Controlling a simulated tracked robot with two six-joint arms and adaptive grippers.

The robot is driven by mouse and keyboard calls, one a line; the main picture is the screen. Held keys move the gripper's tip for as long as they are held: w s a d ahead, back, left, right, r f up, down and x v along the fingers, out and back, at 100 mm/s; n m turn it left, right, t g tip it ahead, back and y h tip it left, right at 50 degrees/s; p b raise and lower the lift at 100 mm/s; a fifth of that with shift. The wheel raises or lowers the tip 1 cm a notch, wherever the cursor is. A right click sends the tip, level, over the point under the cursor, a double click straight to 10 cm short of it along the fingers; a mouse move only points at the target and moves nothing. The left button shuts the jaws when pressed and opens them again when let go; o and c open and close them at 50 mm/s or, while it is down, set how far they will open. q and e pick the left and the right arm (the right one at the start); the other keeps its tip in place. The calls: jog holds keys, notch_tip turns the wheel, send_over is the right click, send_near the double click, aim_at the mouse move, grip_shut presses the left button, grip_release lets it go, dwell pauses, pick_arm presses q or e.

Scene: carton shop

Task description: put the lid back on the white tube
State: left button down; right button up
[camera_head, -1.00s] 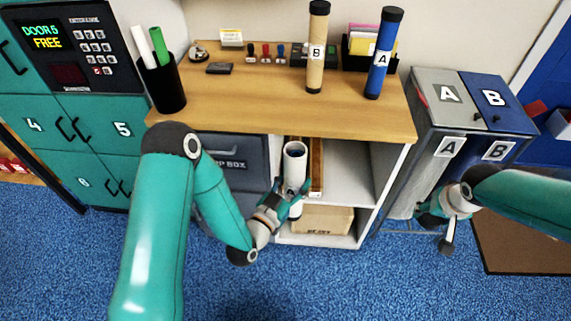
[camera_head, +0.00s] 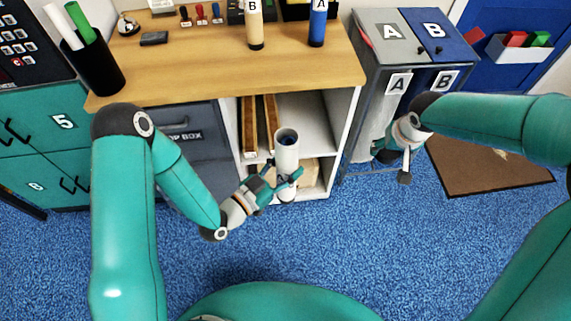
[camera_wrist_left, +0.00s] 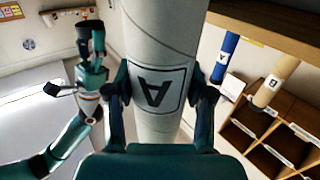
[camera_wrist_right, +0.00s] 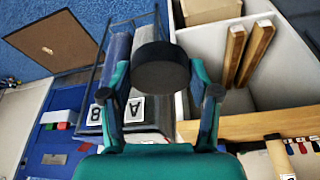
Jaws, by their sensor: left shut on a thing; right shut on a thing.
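The white tube (camera_head: 287,155) stands roughly upright in the head view, its open top showing a dark inside. My left gripper (camera_head: 283,180) is shut around it, in front of the shelf unit. In the left wrist view the tube (camera_wrist_left: 165,45) carries a label "A" between the fingers. My right gripper (camera_head: 402,160) is shut on the black lid (camera_head: 404,178), apart from the tube and to its right. The lid (camera_wrist_right: 160,68) shows as a round black cap between the fingertips in the right wrist view. The lid (camera_wrist_left: 90,38) also shows in the left wrist view.
The wooden counter (camera_head: 220,75) holds a tan tube (camera_head: 255,28), a blue tube (camera_head: 317,25) and a black pen cup (camera_head: 94,68). Bins marked A and B (camera_head: 390,32) stand right of the open shelves. Blue carpet (camera_head: 350,240) in front is free.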

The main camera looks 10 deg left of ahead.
jog(key=s+a+r+n, duration=0.1)
jog(key=s+a+r, duration=0.1)
jog(key=a+r, duration=0.6)
jog(key=s+a+r+n+y, duration=0.1)
jog(key=a+r, duration=0.7)
jog(key=a, duration=0.8)
jog(key=s+n, duration=0.1)
jog(key=s, duration=0.1)
jog(key=shift+s+a+r, duration=0.2)
jog(key=shift+s+a, duration=0.1)
jog(key=shift+a, duration=0.05)
jog(key=shift+f, duration=0.1)
jog(key=shift+f, duration=1.9)
jog(key=shift+s, duration=0.15)
jog(key=shift+f, duration=0.85)
